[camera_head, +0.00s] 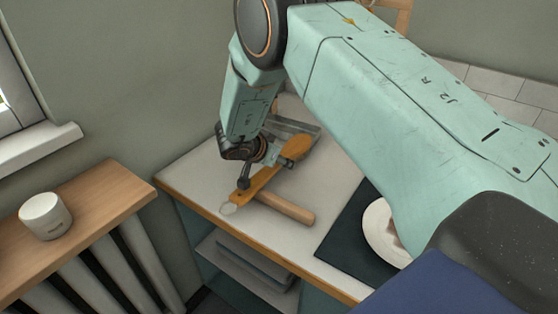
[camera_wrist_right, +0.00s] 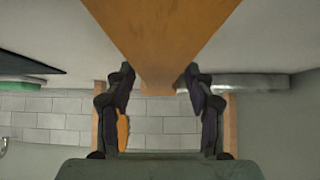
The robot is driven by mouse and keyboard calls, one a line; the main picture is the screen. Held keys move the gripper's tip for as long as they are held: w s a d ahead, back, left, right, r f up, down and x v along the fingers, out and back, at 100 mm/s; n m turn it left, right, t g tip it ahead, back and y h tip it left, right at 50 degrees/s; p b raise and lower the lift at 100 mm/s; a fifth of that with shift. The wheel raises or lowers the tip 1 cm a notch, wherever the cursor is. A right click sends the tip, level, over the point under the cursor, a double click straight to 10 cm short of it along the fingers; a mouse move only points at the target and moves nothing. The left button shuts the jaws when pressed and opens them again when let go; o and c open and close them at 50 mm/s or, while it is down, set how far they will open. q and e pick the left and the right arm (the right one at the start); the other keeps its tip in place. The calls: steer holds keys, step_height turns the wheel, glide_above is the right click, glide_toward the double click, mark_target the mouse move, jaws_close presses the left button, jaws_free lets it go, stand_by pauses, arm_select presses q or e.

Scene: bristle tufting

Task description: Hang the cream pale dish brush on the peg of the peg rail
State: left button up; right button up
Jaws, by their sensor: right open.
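An orange-brown wooden brush or paddle (camera_head: 262,180) lies slantwise on the counter, with a small pale loop (camera_head: 228,208) at its near end. Nothing shows clearly as cream, so I cannot tell whether this is the named dish brush. My right gripper (camera_head: 243,180) is low over its handle. In the wrist view my right gripper (camera_wrist_right: 160,90) is open, and its fingers flank the narrow end of a wooden piece (camera_wrist_right: 165,35) with small gaps on both sides. A wooden frame (camera_head: 403,18), possibly the peg rail, shows partly behind my right arm. My left gripper is out of view.
A tan wooden rod (camera_head: 286,208) lies beside the brush on the white counter (camera_head: 200,172). A grey tray (camera_head: 297,128) is behind. A white plate (camera_head: 378,232) sits on a dark mat (camera_head: 340,238) at right. A white jar (camera_head: 45,216) stands on a wooden shelf (camera_head: 110,195).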

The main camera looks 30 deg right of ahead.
mark_target(265, 171)
steer(key=shift+f+b, duration=0.25)
steer(key=shift+b, duration=0.1)
steer(key=p+v, duration=0.2)
steer(key=v, duration=0.6)
steer(key=shift+p, duration=0.35)
steer(key=shift+f, duration=0.1)
